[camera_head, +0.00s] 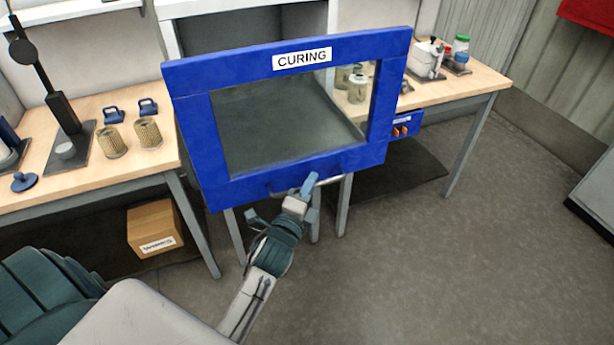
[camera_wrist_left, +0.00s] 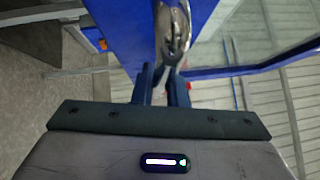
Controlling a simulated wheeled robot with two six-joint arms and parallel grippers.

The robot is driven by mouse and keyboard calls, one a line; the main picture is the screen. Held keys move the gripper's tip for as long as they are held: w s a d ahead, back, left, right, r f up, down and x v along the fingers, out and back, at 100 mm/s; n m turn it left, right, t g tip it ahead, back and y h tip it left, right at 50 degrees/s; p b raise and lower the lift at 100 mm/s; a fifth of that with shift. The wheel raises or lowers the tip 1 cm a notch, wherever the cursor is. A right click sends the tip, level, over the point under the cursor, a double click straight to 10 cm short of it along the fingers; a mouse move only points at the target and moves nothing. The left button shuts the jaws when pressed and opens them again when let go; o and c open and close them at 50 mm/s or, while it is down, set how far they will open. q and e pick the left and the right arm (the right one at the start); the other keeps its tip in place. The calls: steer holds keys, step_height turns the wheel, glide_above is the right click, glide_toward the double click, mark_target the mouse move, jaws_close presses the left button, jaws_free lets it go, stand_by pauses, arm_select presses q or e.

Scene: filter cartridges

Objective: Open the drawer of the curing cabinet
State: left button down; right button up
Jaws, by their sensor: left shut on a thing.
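The curing cabinet's drawer has a blue front (camera_head: 190,130) with a "CURING" label and a large window. The front stands forward of the pale cabinet body (camera_head: 334,20) behind it, so the drawer is pulled out, with a grey floor seen through the window. A metal handle (camera_head: 330,181) runs along the front's lower edge; it also shows in the left wrist view (camera_wrist_left: 172,30). My left gripper (camera_head: 309,187) is at the handle, its fingers (camera_wrist_left: 163,82) shut on it. The fingers hide part of the handle. My right gripper is not in view.
A wooden table (camera_head: 90,185) at left holds two filter cartridges and blue caps. Another table (camera_head: 482,82) at right holds more items. The floor (camera_head: 430,260) at front right is clear.

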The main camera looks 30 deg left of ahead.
arm_select(q)
steer(key=c, duration=1.5)
jaws_free()
steer(key=shift+o, duration=0.2)
steer(key=shift+s+f, duration=0.2)
steer(key=shift+s, duration=0.3)
steer(key=s+f+b, duration=0.1)
steer(key=s+b, duration=0.1)
steer(key=s, duration=0.7)
steer(key=shift+s+d+b, duration=0.35)
steer(key=shift+s+b, duration=0.05)
steer(key=shift+f, duration=0.15)
